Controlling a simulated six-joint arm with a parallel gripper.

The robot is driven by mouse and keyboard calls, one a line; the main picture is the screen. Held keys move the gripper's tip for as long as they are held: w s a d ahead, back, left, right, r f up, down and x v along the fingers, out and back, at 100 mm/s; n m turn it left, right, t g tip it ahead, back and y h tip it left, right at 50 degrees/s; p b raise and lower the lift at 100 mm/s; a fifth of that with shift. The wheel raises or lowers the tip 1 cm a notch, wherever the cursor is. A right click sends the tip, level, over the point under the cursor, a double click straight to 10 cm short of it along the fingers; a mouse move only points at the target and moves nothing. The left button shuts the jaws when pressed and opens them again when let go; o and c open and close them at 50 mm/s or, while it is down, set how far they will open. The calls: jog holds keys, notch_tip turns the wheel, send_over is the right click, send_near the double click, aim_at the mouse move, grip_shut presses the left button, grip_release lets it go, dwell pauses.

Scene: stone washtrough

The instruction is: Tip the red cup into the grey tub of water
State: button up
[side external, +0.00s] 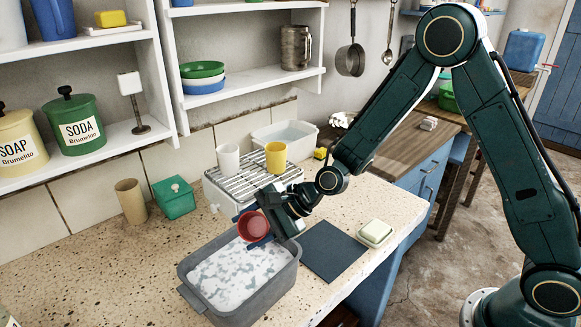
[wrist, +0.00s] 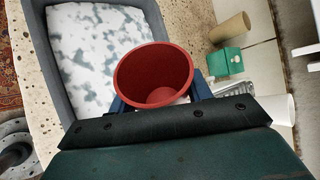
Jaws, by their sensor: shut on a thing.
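The red cup (side external: 254,227) is held in my gripper (side external: 258,228), whose blue fingers are shut on its sides. In the side external view the cup is over the back right part of the grey tub (side external: 192,291), tilted with its mouth towards the camera. In the wrist view the cup (wrist: 155,75) shows its open mouth, and its inside looks empty. The blue fingers show on both sides of it. The tub (wrist: 47,73) lies behind it, holding water (side external: 236,277) with patches of white foam.
A wire rack (side external: 258,180) with a white cup (side external: 228,160) and a yellow cup (side external: 276,157) stands behind my gripper. A dark mat (side external: 332,250) and a soap dish (side external: 375,233) lie right of the tub. A green box (side external: 174,197) and a tan tumbler (side external: 131,201) stand at the back left.

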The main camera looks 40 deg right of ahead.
jog(key=shift+w+d+r+m+g+y, duration=0.1)
jog(key=shift+w+d+m+g+y, duration=0.1)
jog(key=shift+m+g+y, duration=0.55)
jog(key=shift+m+g+y, duration=0.35)
jog(key=shift+m+y, duration=0.2)
jog(key=shift+y, duration=0.1)
jog(key=shift+m+g+y, duration=0.3)
jog(key=shift+m+y, duration=0.2)
jog(key=shift+y, duration=0.1)
jog(key=shift+f+m+g+y, duration=0.2)
jog(key=shift+m+g+y, duration=0.2)
jog(key=shift+m+y, duration=0.15)
jog(key=shift+a, duration=0.1)
dwell(0.3)
